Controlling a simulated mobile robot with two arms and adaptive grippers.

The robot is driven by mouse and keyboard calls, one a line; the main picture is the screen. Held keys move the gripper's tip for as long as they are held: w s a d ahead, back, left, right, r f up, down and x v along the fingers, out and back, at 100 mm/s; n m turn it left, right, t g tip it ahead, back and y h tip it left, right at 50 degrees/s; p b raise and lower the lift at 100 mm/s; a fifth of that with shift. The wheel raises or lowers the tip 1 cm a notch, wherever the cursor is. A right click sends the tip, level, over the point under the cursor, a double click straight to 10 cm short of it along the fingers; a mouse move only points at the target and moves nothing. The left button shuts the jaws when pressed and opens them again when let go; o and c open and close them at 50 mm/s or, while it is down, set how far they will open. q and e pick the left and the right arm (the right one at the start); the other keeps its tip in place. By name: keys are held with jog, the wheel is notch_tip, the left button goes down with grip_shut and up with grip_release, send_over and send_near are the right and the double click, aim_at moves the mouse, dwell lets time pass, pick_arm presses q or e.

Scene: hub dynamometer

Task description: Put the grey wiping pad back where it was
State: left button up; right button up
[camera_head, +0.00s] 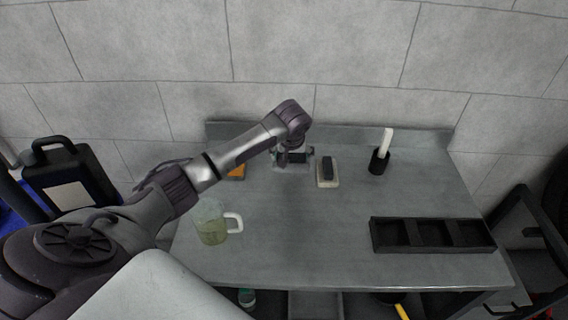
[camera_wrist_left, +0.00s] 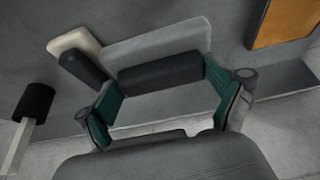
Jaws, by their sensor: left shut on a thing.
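The grey wiping pad shows in the left wrist view as a light grey slab (camera_wrist_left: 150,38) with a dark bar-shaped handle (camera_wrist_left: 160,72). My left gripper (camera_wrist_left: 161,80), with teal finger pads, is shut on this handle, one finger at each end. In the head view my left gripper (camera_head: 292,161) is at the back of the bench, and the arm and fingers hide most of the pad. I cannot tell whether the pad touches the bench top. My right gripper is in neither view.
A cream pad with dark handle (camera_head: 328,172) lies close to the right; an orange item (camera_head: 238,172) lies left. A black holder with a white-handled tool (camera_head: 380,161), a black compartment tray (camera_head: 433,250) and a clear jug (camera_head: 211,226) stand on the bench. The bench middle (camera_head: 300,230) is clear.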

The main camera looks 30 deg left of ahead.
aim_at(287, 167)
pick_arm(q)
jog(key=shift+a+f, duration=0.45)
jog(key=shift+a, duration=0.15)
notch_tip(287, 167, down, 3)
jog(key=shift+s+f+p, duration=0.1)
jog(key=shift+p, duration=0.3)
jog(key=shift+f, duration=0.4)
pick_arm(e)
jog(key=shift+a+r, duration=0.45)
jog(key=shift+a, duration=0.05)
pick_arm(q)
jog(key=shift+f, duration=0.2)
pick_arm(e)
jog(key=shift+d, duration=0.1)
pick_arm(q)
jog(key=o, duration=1)
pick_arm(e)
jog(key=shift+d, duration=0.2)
